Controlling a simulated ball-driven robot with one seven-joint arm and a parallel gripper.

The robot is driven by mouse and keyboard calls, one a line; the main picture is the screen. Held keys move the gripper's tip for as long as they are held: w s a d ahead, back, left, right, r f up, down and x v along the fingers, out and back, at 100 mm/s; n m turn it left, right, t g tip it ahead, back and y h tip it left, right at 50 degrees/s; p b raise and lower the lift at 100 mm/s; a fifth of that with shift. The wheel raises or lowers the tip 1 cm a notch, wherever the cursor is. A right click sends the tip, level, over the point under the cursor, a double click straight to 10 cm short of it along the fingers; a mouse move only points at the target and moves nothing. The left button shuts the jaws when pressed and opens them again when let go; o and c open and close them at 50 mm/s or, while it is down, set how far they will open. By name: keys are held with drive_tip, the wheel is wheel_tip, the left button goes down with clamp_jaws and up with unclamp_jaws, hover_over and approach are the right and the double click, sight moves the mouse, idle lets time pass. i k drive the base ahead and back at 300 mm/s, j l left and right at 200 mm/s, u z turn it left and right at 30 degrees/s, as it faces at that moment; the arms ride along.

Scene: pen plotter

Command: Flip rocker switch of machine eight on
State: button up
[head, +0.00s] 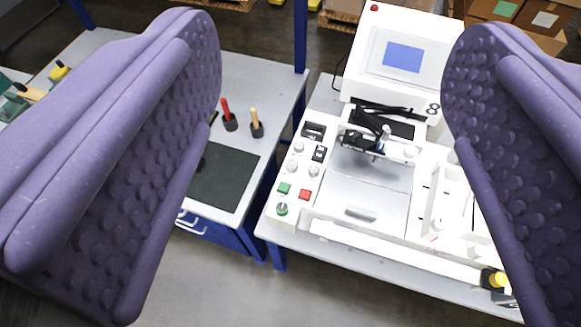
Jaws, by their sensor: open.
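Machine eight is a white pen plotter (360,206) marked with a black 8, standing on a table right of centre. Its left panel carries a small black switch (319,153) with white marks, which looks like the rocker switch; its position is too small to tell. A black rectangular part (313,131) sits just above it. Round grey knobs, a green button (284,188) and a red button (304,194) are on the same panel. My gripper (335,60) is open and empty, its purple padded fingers at left and right, with the panel seen between them.
A screen unit (403,56) stands behind the plotter, with black cables (378,113) in front of it. The left table holds a dark mat (224,178) and red-handled (226,108) and yellow-handled (254,116) tools in holders. Boxes stand behind at right. A floor gap separates the tables.

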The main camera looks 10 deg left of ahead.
sight(320, 153)
drive_tip(key=i+l, duration=0.15)
drive_tip(key=i, duration=0.5)
drive_tip(key=i+l+u, duration=0.1)
drive_tip(key=i, duration=0.55)
